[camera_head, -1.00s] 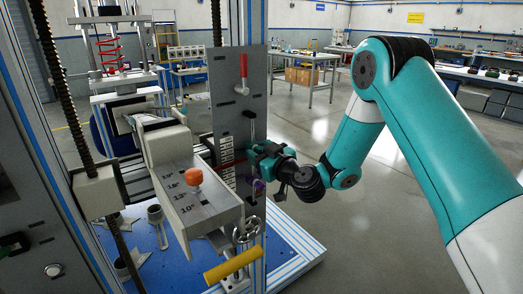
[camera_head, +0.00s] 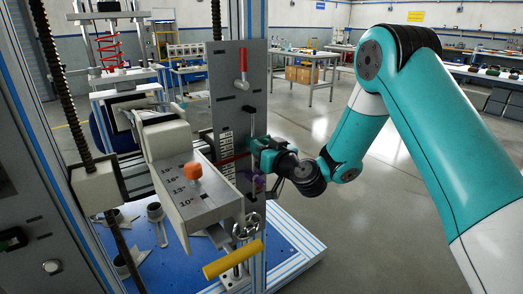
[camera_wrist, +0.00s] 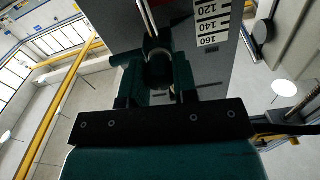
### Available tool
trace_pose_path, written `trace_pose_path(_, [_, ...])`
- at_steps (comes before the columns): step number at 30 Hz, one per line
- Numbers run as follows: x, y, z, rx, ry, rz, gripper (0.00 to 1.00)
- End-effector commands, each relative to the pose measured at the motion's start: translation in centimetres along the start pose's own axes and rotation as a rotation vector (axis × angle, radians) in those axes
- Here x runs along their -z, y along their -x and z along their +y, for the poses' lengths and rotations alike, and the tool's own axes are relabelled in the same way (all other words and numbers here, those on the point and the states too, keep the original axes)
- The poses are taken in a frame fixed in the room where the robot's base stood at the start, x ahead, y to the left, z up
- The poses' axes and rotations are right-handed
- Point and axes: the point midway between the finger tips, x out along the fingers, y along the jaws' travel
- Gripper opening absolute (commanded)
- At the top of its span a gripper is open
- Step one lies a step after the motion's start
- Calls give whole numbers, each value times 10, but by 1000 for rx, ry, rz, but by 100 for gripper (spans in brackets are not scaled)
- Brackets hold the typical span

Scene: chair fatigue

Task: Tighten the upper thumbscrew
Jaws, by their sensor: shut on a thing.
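My gripper (camera_head: 262,155) is at the right edge of the grey upright plate (camera_head: 226,90), beside the printed height scale (camera_head: 227,150). In the wrist view its two teal fingers (camera_wrist: 158,75) are closed around a dark round knob (camera_wrist: 158,66), which I take to be the upper thumbscrew. A shiny rod runs up the picture from that knob. The fingers hide most of the knob, and its thread and how tight it sits cannot be seen. A small purple part (camera_head: 259,183) shows just below the gripper, partly hidden.
A red-handled lever (camera_head: 242,65) is higher on the plate. A handwheel (camera_head: 246,227) and a yellow handle (camera_head: 233,259) are below.

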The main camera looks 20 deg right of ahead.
Motion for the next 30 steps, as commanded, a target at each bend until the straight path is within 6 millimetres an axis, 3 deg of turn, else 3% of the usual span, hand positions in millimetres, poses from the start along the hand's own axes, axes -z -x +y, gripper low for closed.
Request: trace_pose_path(30, [0,0,2,-2,-966,1,3])
